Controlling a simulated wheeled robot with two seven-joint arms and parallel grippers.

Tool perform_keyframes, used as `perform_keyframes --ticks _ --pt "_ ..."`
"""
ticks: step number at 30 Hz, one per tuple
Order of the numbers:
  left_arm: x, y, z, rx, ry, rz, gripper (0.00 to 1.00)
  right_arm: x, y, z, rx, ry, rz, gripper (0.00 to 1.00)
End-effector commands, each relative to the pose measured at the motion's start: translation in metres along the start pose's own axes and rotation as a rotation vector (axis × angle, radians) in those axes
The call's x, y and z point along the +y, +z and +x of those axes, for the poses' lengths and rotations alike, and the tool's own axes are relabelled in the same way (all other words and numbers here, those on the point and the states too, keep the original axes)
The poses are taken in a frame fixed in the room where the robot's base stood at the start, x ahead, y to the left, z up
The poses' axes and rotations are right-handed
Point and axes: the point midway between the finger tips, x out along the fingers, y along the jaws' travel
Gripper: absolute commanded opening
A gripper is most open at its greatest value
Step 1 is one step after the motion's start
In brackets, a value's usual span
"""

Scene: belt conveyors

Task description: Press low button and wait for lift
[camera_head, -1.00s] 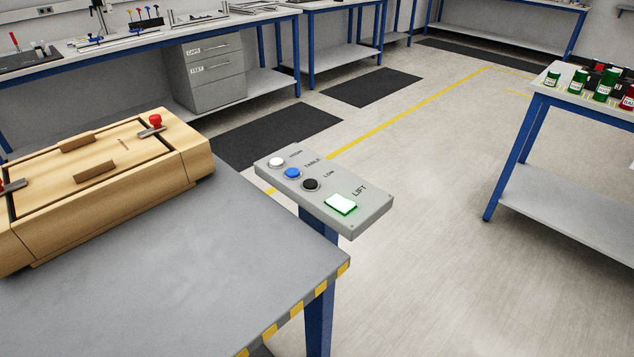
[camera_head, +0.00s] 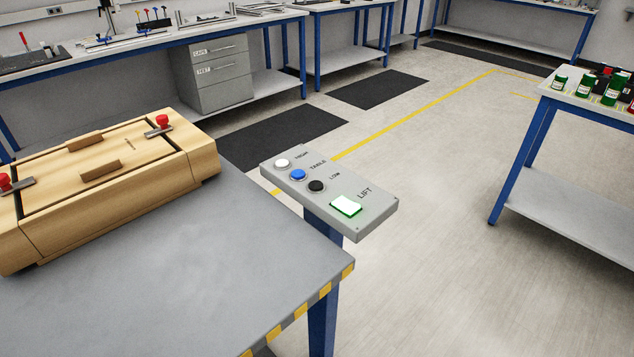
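The grey control panel (camera_head: 372,221) sits on a blue post at the right edge of the grey lift table (camera_head: 190,280). The black LOW button (camera_head: 316,186) is third in the row, after the white HIGH button (camera_head: 282,163) and the blue TABLE button (camera_head: 297,175). The square LIFT button (camera_head: 346,206) looks white with a green glowing edge. Nothing touches the panel. Neither of my grippers shows in the head view.
A wooden box (camera_head: 110,215) with red knobs stands on the table's left. A bench (camera_head: 590,105) with green and red containers stands at right. Floor between panel and right bench is clear. Benches and a grey drawer unit (camera_head: 222,95) line the back.

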Motion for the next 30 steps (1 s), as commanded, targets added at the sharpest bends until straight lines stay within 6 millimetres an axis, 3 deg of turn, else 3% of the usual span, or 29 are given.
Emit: perform_keyframes --ticks 2,30 --pt "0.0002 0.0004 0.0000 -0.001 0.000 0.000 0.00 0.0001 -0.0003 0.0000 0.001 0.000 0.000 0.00" --pt "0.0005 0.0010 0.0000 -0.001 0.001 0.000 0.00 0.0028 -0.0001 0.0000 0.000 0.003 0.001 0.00"
